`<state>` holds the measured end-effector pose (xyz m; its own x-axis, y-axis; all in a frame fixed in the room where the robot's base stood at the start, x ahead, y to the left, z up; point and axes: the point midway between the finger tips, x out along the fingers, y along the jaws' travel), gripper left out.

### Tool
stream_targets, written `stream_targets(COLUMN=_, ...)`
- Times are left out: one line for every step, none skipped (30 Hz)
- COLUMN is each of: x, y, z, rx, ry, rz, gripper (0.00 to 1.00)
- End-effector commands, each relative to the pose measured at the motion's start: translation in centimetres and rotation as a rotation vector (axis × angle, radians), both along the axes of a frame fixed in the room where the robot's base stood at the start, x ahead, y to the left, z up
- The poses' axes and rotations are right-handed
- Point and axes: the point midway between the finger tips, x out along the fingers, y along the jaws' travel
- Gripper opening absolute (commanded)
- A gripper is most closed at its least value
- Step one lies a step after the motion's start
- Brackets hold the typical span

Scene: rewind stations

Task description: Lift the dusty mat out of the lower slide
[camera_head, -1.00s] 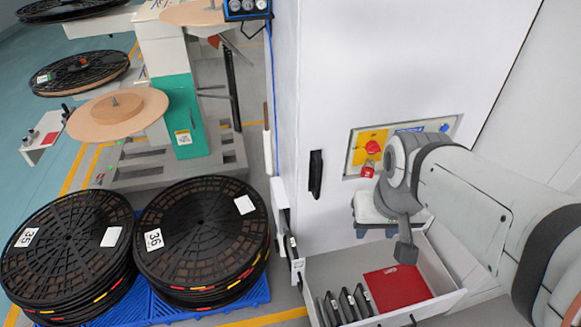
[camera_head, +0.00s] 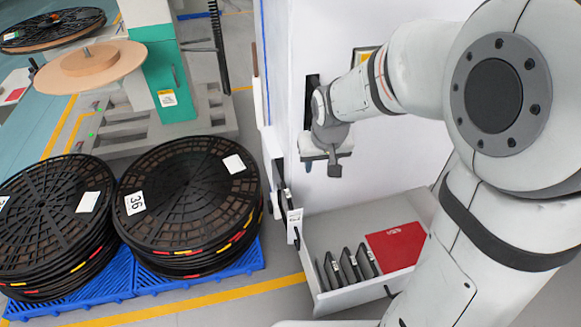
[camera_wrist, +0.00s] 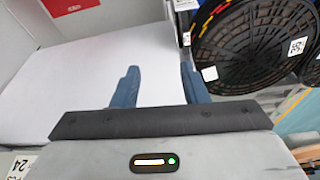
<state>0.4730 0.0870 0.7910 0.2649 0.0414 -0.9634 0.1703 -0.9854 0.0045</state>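My gripper (camera_head: 320,158) hangs in front of the white cabinet, left of and above an open low drawer (camera_head: 335,225). In the wrist view its two blue fingers (camera_wrist: 160,85) stand apart with nothing between them. In the drawer lie a flat red piece (camera_head: 396,247) with small white lettering and several black upright cases (camera_head: 347,265). A red piece with white lettering (camera_wrist: 70,5) shows at the wrist view's top left. I cannot make out anything that is clearly a dusty mat. My arm hides the drawer's right part.
The cabinet wall (camera_head: 290,70) rises behind the gripper. Narrow panels (camera_head: 277,165) stick out at its left edge. Stacked black reels (camera_head: 190,195) stand on blue pallets (camera_head: 215,262) at left. A teal machine post (camera_head: 160,75) stands behind them. Floor is clear past the yellow line.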

Motion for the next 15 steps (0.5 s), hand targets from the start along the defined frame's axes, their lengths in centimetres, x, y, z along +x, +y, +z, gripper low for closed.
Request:
stream_targets(x=1.4, y=1.3, z=-5.1, rx=0.0, ry=0.003, rz=0.022, gripper=0.4)
stream_targets(x=2.2, y=2.0, z=-6.7, rx=0.0, ry=0.001, rz=0.031, gripper=0.4)
stream_targets(x=3.1, y=2.9, z=-8.8, rx=0.002, ry=-0.004, rz=0.044, gripper=0.4)
stream_targets(x=3.8, y=3.6, z=-10.3, rx=0.002, ry=-0.007, rz=0.053, gripper=0.4)
stream_targets(x=4.4, y=4.2, z=-11.6, rx=0.003, ry=-0.009, rz=0.061, gripper=0.4)
stream_targets(x=5.0, y=4.9, z=-13.3, rx=0.005, ry=-0.012, rz=0.071, gripper=0.4)
stream_targets(x=5.5, y=5.5, z=-14.4, rx=0.005, ry=-0.014, rz=0.079, gripper=0.4)
stream_targets(x=5.8, y=5.9, z=-15.3, rx=0.007, ry=-0.017, rz=0.084, gripper=0.4)
stream_targets(x=6.3, y=6.4, z=-16.3, rx=0.008, ry=-0.02, rz=0.089, gripper=0.4)
stream_targets(x=6.5, y=6.7, z=-17.0, rx=0.009, ry=-0.02, rz=0.094, gripper=0.4)
stream_targets(x=6.7, y=7.0, z=-17.5, rx=0.009, ry=-0.022, rz=0.098, gripper=0.4)
stream_targets(x=6.9, y=7.3, z=-18.0, rx=0.01, ry=-0.025, rz=0.101, gripper=0.4)
stream_targets(x=7.1, y=7.5, z=-18.3, rx=0.01, ry=-0.025, rz=0.103, gripper=0.4)
stream_targets(x=7.2, y=7.6, z=-18.6, rx=0.011, ry=-0.026, rz=0.105, gripper=0.4)
stream_targets(x=7.3, y=7.7, z=-19.0, rx=0.011, ry=-0.026, rz=0.106, gripper=0.4)
